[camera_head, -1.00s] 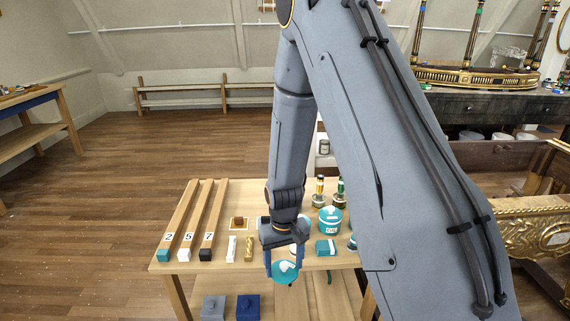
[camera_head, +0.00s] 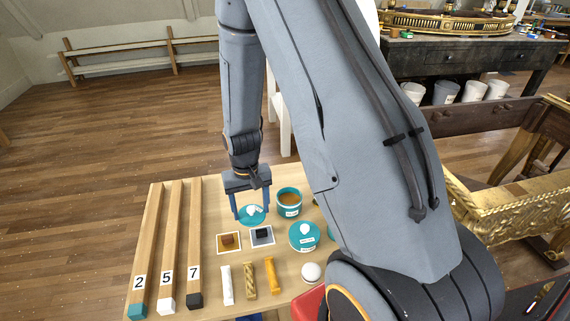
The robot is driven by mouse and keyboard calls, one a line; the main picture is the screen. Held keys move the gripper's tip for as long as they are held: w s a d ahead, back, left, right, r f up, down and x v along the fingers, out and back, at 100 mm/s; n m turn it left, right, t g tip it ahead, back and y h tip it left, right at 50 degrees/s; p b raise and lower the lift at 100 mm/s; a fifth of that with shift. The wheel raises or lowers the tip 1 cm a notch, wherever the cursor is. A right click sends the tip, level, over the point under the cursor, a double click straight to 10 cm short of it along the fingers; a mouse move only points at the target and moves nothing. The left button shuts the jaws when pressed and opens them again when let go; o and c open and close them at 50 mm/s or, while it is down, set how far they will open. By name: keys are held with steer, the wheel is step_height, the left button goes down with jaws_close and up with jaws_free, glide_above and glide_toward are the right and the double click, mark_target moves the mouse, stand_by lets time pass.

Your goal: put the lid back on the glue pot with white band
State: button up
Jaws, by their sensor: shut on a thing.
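My gripper (camera_head: 251,212) points down and is shut on a teal lid (camera_head: 257,219) with a white knob. It holds the lid to the left of an open teal pot (camera_head: 281,208). The open pot has a white label and amber contents. The lid is apart from this pot in the picture; its height over the table is hard to tell. A second teal pot (camera_head: 303,244), with a white label and a white knob on top, stands closer to the front and looks closed. I cannot make out a white band clearly on either pot.
Three long bars marked 2 (camera_head: 146,250), 5 (camera_head: 172,240) and 7 (camera_head: 195,240) lie at the left. Two small framed squares (camera_head: 229,251) lie below the lid, with three short sticks (camera_head: 249,280) in front. My arm hides the table's right side.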

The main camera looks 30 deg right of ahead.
steer(key=d+r+m+p, duration=0.45)
steer(key=d+m, duration=0.25)
steer(key=m, duration=0.6)
steer(key=d+r+m+p, duration=0.3)
steer(key=d+m+p, duration=0.3)
steer(key=m, duration=0.7)
steer(key=shift+w+d+f+b, duration=0.1)
steer(key=shift+d+f+b, duration=0.05)
steer(key=shift+f+b, duration=0.8)
steer(key=shift+w+d+f+b, duration=0.2)
steer(key=shift+f+b, duration=0.5)
steer(key=shift+f, duration=0.4)
steer(key=shift+w+d+f+b, duration=0.1)
steer(key=shift+d+f+b, duration=0.05)
steer(key=shift+f+b, duration=0.8)
steer(key=shift+f, duration=0.25)
steer(key=o, duration=1.5)
steer(key=shift+c, duration=0.2)
steer(key=shift+r, duration=0.1)
step_height(320, 180, up, 7)
steer(key=p, duration=0.4)
